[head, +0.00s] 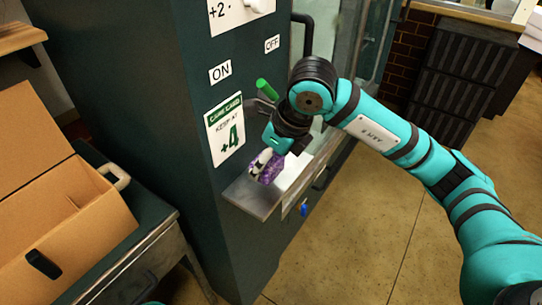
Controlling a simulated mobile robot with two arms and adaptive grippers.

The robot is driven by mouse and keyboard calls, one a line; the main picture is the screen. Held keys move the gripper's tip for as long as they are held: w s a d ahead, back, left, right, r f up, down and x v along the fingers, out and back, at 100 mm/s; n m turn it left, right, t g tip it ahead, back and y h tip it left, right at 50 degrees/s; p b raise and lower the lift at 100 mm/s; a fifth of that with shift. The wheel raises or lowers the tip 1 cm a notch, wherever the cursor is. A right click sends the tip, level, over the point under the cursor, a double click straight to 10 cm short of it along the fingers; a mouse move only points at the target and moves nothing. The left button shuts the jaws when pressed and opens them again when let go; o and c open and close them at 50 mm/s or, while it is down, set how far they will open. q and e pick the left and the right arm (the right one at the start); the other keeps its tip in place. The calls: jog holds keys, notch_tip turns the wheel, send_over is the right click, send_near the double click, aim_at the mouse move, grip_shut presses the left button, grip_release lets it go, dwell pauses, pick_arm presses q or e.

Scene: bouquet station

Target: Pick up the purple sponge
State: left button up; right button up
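The purple sponge (271,173) is at the metal shelf (252,196) on the front of the dark green cabinet. My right gripper (262,161) reaches down to it from above, with a black and white finger in front of the sponge. The finger covers part of the sponge, and the far finger is hidden. I cannot tell whether the fingers press on the sponge or whether it rests on the shelf. My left gripper is not in view.
The cabinet (150,90) carries ON and OFF labels and a care card (225,130). A green handle (266,89) sticks out near my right wrist. An open cardboard box (70,225) stands on a cart at left.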

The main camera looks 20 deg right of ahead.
jog(key=s+a+r, duration=0.1)
jog(key=s+a, duration=0.7)
jog(key=s, duration=0.2)
jog(key=shift+s+a+r, duration=0.15)
jog(key=shift+s+a, duration=0.15)
jog(key=shift+s, duration=0.1)
